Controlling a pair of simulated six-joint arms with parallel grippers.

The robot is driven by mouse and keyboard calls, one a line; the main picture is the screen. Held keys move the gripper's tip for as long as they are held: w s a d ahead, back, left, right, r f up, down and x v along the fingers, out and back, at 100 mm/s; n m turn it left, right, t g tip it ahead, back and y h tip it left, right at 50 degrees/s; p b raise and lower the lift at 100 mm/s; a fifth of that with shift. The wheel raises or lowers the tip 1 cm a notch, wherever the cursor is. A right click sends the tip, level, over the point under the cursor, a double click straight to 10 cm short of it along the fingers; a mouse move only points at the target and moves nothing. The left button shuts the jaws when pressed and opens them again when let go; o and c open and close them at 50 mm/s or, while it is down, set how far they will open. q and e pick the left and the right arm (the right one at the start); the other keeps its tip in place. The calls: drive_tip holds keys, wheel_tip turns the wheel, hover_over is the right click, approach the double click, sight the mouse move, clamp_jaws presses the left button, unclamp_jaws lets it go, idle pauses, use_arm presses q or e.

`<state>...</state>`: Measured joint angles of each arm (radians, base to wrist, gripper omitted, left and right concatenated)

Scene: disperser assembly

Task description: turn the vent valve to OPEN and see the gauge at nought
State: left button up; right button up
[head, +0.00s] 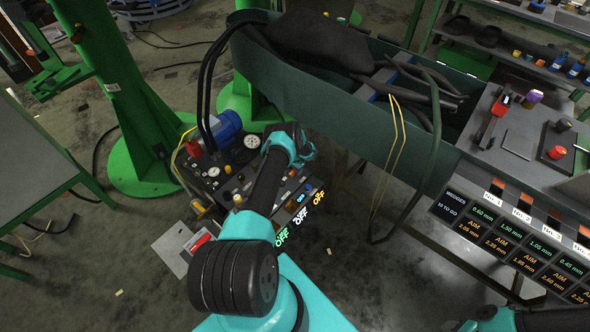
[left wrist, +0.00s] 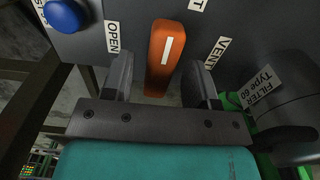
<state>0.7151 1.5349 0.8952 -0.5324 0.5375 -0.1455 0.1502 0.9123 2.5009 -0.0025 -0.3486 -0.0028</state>
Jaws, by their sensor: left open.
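The vent valve's orange handle (left wrist: 165,45) has a white stripe and stands nearly upright in the left wrist view. An OPEN label (left wrist: 113,37) is to its left and a VENT label (left wrist: 215,52) to its right. My left gripper (left wrist: 159,70) is open, with one finger on each side of the handle; a gap shows on both sides. In the head view my left gripper (head: 302,152) is at the right side of the dark panel and hides the valve. Two round white gauges (head: 252,141) (head: 213,171) show there; their needles are too small to read.
A blue knob (left wrist: 67,14) is near the OPEN label. A black cylinder labelled FILTER (left wrist: 285,105) is close on the right. The panel (head: 235,185) carries a blue motor (head: 228,127) and lit OFF signs (head: 281,237). A long green trough (head: 300,75) stands beside the gripper.

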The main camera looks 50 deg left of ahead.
use_arm(q)
drive_tip(key=shift+c, duration=0.5)
drive_tip(key=c, duration=0.8)
drive_tip(key=shift+n, duration=0.4)
drive_tip(key=n, duration=0.7)
drive_tip(key=shift+n, duration=0.4)
drive_tip(key=n, duration=0.4)
drive_tip(key=shift+n, duration=0.3)
drive_tip(key=n, duration=0.4)
drive_tip(key=shift+n, duration=0.4)
